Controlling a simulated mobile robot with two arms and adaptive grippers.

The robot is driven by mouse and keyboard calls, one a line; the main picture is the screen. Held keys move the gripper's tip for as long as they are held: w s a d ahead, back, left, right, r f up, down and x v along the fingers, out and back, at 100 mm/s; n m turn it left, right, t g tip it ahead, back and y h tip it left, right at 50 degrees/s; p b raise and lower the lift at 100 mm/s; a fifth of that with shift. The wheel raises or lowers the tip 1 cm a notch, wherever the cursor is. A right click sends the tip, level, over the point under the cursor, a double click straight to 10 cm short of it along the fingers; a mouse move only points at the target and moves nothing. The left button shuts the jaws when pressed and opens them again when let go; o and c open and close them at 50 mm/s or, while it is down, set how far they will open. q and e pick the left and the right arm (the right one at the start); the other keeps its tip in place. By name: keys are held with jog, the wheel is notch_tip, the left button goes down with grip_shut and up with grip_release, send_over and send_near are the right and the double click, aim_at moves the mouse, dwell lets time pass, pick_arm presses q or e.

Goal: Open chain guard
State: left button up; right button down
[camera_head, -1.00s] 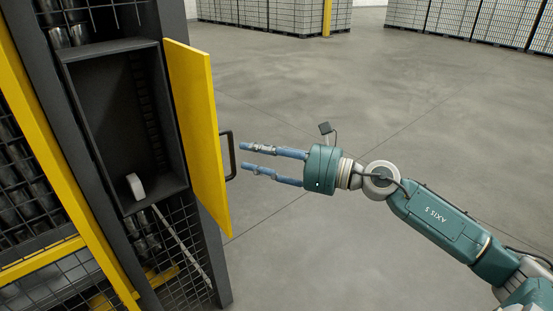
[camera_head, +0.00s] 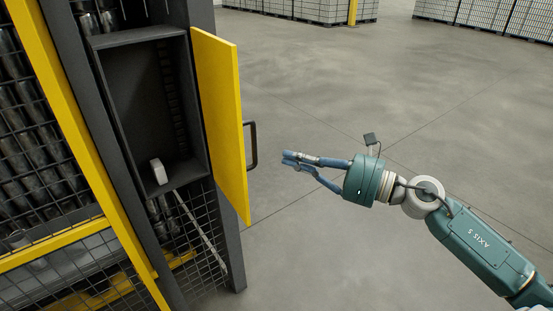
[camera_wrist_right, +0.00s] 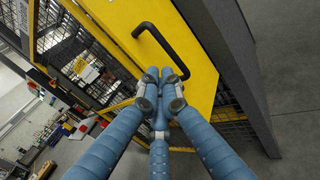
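The yellow chain guard door (camera_head: 219,120) stands swung open from a dark cabinet (camera_head: 150,100), whose inside shows. Its black bar handle (camera_head: 252,145) is on the door's outer face; the handle also shows in the right wrist view (camera_wrist_right: 164,48). My right gripper (camera_head: 287,158) is to the right of the handle, with a small gap between them. Its blue fingers are closed together at the tips with nothing between them; they also meet in the right wrist view (camera_wrist_right: 159,88). My left gripper is not in view.
A white rounded piece (camera_head: 158,171) sits on the cabinet floor. A yellow-framed mesh fence (camera_head: 40,170) stands at the left. Pallets of cans (camera_head: 320,8) are far back. The grey floor (camera_head: 370,90) right of the door is clear.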

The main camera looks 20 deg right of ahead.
jog(key=s+a+f+m+t+h+p, duration=0.1)
jog(key=s+a+f+m+h+p, duration=0.2)
jog(key=a+m, duration=0.45)
jog(key=s+a+f+m+t+p, duration=0.1)
jog(key=s+a+f+m+p, duration=0.25)
jog(key=m, duration=0.75)
jog(key=p+x, duration=0.6)
jog(key=x, duration=0.5)
jog(key=shift+n, duration=0.25)
jog(key=d, duration=0.2)
jog(key=w+d, duration=0.1)
jog(key=d, duration=0.1)
jog(key=shift+d+f, duration=0.1)
jog(key=shift+f, duration=0.1)
